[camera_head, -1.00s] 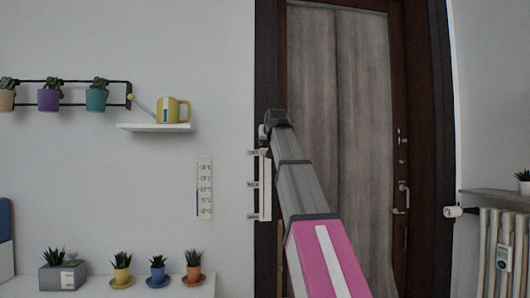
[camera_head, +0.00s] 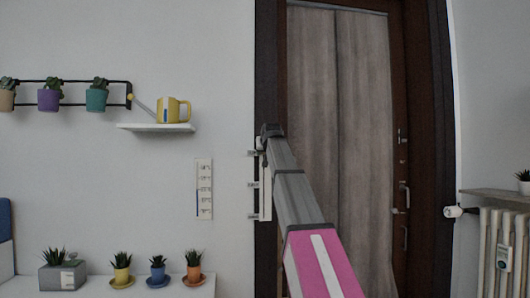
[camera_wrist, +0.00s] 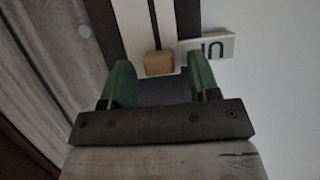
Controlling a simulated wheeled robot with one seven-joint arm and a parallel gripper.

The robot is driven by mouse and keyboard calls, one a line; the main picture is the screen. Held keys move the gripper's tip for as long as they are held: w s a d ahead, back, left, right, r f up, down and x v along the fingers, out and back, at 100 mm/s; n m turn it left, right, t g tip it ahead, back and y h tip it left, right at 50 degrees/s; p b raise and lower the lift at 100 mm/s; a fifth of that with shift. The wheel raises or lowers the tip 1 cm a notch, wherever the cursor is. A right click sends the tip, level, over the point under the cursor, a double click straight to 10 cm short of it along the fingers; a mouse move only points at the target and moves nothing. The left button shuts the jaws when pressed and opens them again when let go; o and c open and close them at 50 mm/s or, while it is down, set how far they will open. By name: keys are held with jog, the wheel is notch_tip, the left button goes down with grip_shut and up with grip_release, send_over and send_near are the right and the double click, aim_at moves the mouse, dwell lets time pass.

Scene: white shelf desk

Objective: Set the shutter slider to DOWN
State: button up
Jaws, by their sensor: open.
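In the wrist view, a tan block-shaped knob (camera_wrist: 158,63) sits on the slider's dark track, beside a white label with upside-down dark letters (camera_wrist: 212,49), partly hidden. My open gripper (camera_wrist: 161,80) has one green fingertip on each side of the knob, a little short of it. Contact is not visible. My arm hides part of the slider in the head view.
A wooden door (camera_head: 340,130) stands right of the slider. A white wall panel (camera_head: 204,190) is to its left, with a shelf (camera_head: 158,127) holding a yellow watering can (camera_head: 172,110) above. Potted plants stand on a low white surface (camera_head: 120,287). The wall between is clear.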

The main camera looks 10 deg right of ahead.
grip_shut()
notch_tip(320, 180, down, 30)
jog(key=shift+s+f, duration=0.1)
jog(key=shift+f, duration=0.15)
jog(key=shift+f, duration=0.1)
grip_release()
send_near(264, 218)
jog(key=v, duration=0.4)
jog(key=shift+s, duration=0.25)
dwell(0.4)
